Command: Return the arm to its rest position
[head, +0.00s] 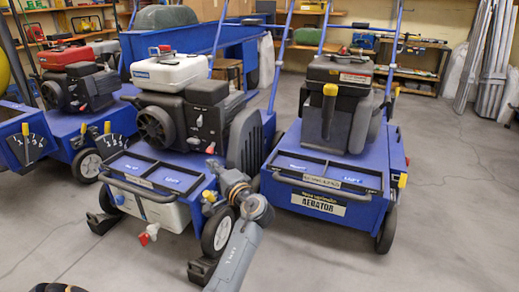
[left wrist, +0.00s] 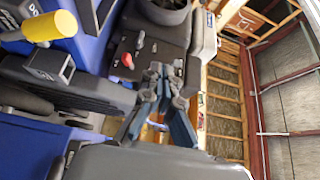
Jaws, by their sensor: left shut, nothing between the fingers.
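My left arm (head: 236,255) comes up from the bottom middle of the head view, marked with lettering. My left gripper (head: 212,164) is shut and empty at the right side of the middle blue aerator (head: 138,172), in front of its black engine. In the left wrist view the fingers of the left gripper (left wrist: 164,72) come together in front of a dark engine part with a red knob (left wrist: 127,60). Nothing is between them. I cannot tell whether the fingertips touch the machine. My right gripper does not show.
Another blue aerator (head: 325,182) stands close on the right, and one with a red-topped engine (head: 75,85) on the left. A yellow knob (left wrist: 50,27) shows in the left wrist view. Shelves (head: 410,72) line the back. The grey floor (head: 455,210) on the right is clear.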

